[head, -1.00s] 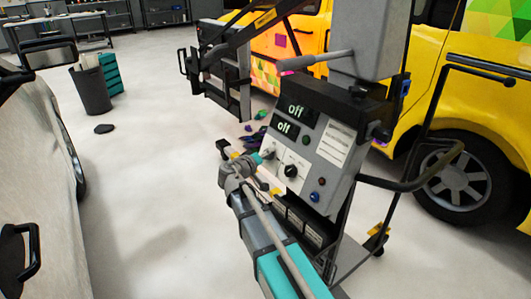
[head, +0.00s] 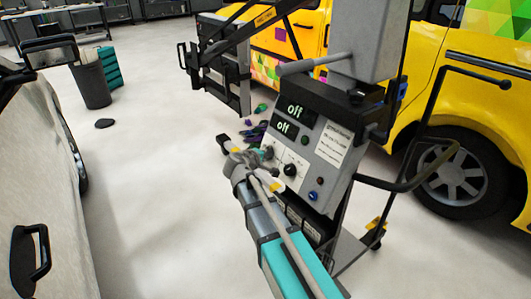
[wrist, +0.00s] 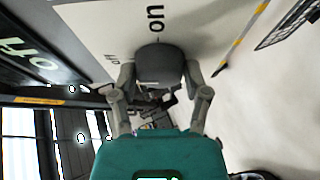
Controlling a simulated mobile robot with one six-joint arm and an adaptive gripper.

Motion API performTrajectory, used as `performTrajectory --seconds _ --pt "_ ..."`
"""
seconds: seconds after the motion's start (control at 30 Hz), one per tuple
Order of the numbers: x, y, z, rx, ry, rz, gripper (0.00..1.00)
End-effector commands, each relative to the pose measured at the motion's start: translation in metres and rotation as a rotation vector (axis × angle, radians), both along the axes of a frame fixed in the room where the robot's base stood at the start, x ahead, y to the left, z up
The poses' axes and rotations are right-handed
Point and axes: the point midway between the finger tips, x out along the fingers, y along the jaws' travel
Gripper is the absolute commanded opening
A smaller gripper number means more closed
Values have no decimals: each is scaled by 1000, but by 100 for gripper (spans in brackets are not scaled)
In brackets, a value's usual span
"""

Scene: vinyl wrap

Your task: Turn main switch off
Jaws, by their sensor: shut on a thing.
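The control panel (head: 318,150) of a grey machine stands in the middle of the head view, with two dark displays (head: 295,110) that both read "off". A dark grey rotary knob (wrist: 159,62) sits on a white plate (wrist: 105,25) in the wrist view, just below the printed word "on". A smaller label beside it is partly cut and hard to read. My gripper (wrist: 158,78) is shut on this knob, with one finger on each side. In the head view my gripper (head: 252,163) is at the panel's left knob and partly hides it.
A second black knob (head: 290,170) and small red and blue buttons (head: 316,183) are on the panel. A yellow van (head: 480,110) stands behind at right, a pale car (head: 50,190) at left. Open floor (head: 150,190) lies between.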

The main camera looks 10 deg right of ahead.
Motion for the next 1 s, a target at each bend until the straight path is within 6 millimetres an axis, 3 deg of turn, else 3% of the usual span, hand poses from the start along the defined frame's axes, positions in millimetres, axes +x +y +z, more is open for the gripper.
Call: performTrajectory --seconds 0.33,0.37,0.53,1.0 --pt "2 -1 1 -5 2 0 12" --pt "2 -1 1 -5 2 0 64" --pt "1 -1 0 -4 2 0 95" --pt "0 0 0 0 0 -1 96"
